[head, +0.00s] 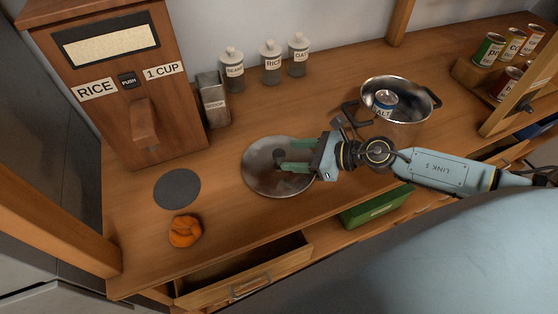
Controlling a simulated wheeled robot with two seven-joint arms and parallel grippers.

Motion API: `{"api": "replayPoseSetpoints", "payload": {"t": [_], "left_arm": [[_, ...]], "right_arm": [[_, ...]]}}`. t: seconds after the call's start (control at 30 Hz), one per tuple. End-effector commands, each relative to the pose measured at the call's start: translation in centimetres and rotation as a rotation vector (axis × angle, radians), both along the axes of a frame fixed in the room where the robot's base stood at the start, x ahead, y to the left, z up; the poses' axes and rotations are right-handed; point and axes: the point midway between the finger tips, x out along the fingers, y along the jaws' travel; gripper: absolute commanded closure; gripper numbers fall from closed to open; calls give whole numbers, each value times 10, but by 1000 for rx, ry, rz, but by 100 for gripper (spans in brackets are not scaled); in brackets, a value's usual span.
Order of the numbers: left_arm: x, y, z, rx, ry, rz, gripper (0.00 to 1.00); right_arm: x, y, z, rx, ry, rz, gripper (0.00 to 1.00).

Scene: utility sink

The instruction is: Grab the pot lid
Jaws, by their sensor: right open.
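The pot lid (258,181) is a round, flat metal disc with a dark knob (279,156) near its middle. It lies on the wooden counter in the middle of the head view. My right gripper (281,157) reaches in from the right, over the lid's right half. It is open, with its two green fingertips close to the knob, which appears between or just beside them. I cannot tell whether the fingers touch it. My left gripper is not in view.
A metal pot (424,110) with a can inside stands behind my right arm. A rice dispenser (109,84), dark round mat (177,189) and orange cloth (185,231) are at left. Labelled jars (271,64) line the back. A drawer (245,275) is open in front.

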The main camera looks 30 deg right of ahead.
Motion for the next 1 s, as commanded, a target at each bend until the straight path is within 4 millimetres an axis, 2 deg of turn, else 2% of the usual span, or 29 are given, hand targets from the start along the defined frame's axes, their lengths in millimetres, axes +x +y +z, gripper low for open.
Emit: {"api": "replayPoseSetpoints", "payload": {"t": [0.3,0.63,1.0], "left_arm": [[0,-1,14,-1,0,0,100],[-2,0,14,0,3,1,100],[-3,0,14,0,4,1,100]], "right_arm": [[30,27,-11,3,-1,-1,45],[34,32,-16,1,0,1,45],[34,31,-15,2,0,1,92]]}}
